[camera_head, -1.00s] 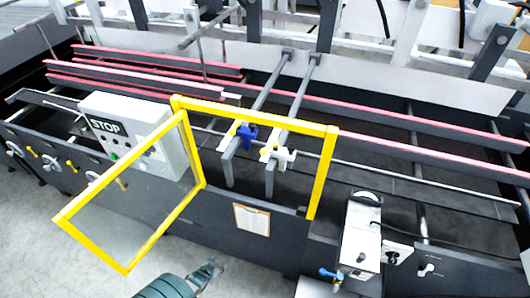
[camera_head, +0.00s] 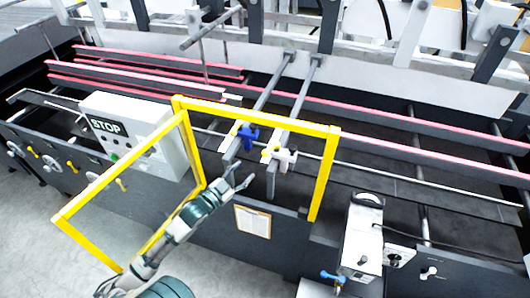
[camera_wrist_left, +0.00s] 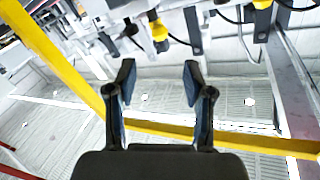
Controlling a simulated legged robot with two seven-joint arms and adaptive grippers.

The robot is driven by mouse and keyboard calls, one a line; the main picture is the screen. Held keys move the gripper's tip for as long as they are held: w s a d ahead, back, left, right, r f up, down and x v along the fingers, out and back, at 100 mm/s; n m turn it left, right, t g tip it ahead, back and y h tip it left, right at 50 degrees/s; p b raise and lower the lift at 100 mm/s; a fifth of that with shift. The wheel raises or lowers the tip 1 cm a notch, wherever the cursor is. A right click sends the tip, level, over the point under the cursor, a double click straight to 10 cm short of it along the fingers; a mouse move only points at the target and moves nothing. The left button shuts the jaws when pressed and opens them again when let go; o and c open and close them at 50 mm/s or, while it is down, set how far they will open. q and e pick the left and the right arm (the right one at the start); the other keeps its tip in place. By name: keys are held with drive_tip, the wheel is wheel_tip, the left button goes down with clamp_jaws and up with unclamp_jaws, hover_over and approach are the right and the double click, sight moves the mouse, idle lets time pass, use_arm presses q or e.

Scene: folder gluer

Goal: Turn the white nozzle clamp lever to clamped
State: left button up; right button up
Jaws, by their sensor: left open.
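The white nozzle clamp lever (camera_head: 284,157) sits on the right one of two grey bars, inside the opening of the yellow frame. A blue clamp lever (camera_head: 246,136) sits on the left bar. My left gripper (camera_head: 241,178) is open and empty, below and left of the white lever and apart from it. Its two spread fingers also show in the left wrist view (camera_wrist_left: 158,82), with nothing between them. I cannot make out the white lever in the wrist view. My right gripper is out of view.
The yellow guard frame (camera_head: 325,175) stands around the levers, with its clear door (camera_head: 92,198) swung open at left. A STOP control box (camera_head: 128,130) is left of the opening. A white-topped unit (camera_head: 361,235) stands at right. A paper sheet (camera_head: 253,221) hangs below the opening.

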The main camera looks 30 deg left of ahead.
sight(265, 152)
use_arm(q)
drive_tip(key=w, duration=0.4)
drive_tip(key=w+d, duration=0.1)
drive_tip(key=w, duration=0.3)
drive_tip(key=w+p, duration=0.1)
drive_tip(key=w, duration=0.3)
drive_tip(key=shift+w+d, duration=0.2)
drive_tip(key=shift+d, duration=0.1)
drive_tip(key=shift+a, duration=0.1)
drive_tip(key=shift+a, duration=0.1)
drive_tip(key=shift+c, duration=0.3)
clamp_jaws()
